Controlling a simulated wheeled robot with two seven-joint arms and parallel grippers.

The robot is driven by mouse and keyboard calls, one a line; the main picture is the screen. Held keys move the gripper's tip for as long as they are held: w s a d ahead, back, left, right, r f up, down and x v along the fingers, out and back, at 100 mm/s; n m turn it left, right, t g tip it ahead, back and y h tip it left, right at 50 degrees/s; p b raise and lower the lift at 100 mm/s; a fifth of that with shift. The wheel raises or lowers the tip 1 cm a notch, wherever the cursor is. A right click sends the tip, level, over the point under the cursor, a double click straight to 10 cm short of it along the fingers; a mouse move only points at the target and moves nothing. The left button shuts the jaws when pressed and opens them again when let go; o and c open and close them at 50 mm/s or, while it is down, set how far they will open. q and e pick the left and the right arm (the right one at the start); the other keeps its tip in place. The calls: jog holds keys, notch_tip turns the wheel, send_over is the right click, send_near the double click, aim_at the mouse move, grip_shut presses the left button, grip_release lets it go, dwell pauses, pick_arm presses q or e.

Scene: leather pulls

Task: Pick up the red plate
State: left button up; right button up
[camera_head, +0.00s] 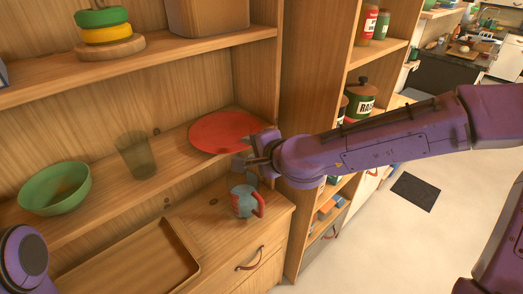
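The red plate (221,132) lies flat on the middle shelf, toward its right end. My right gripper (258,152) is at the plate's right front side, with its arm coming in from the right. Its grey fingers look spread apart, with nothing seen between them. Whether a finger touches the plate's rim I cannot tell. Only a purple part of my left arm shows at the bottom left corner; the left gripper is out of view.
A clear glass (136,155) and a green bowl (56,188) stand left of the plate on the shelf. Below are a mug with a red handle (243,202) and a wooden tray (188,252). An upright panel (305,85) stands right.

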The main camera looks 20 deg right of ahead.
jog(key=v, duration=0.7)
jog(key=shift+p, duration=0.3)
jog(key=shift+s+r, duration=0.15)
jog(key=shift+s, duration=0.15)
